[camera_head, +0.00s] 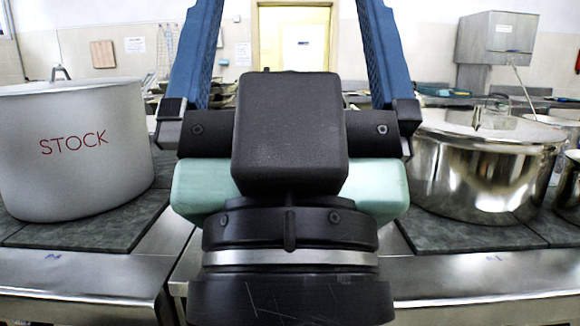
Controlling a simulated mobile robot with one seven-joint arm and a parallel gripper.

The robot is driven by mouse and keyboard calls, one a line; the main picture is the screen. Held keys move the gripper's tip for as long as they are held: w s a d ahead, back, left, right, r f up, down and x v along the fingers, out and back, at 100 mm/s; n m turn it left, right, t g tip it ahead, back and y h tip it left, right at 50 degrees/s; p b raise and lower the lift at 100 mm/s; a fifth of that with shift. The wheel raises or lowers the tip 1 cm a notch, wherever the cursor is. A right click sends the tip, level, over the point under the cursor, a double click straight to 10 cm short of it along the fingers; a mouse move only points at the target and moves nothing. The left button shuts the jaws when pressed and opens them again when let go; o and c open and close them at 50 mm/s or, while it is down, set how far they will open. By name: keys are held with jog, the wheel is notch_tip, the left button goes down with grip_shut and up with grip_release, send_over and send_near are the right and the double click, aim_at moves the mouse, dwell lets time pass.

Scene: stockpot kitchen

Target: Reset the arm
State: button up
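My gripper (287,20) fills the middle of the view, seen from behind its black and pale green body. Its two blue fingers rise at the left and right and are wide apart. I see the cream door and wall between them and nothing held. The fingertips run past the top edge of the frame, so they are hidden.
A grey pot marked STOCK (72,155) stands at the left on dark slabs. A shiny lidded steel pot (480,180) stands at the right, with another pot (568,185) at the edge. Steel counters (80,285) front both sides. A cream door (293,45) is behind.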

notch_tip(320, 180, up, 24)
jog(key=p, duration=2.1)
jog(key=shift+f, duration=0.1)
jog(key=shift+c, duration=0.2)
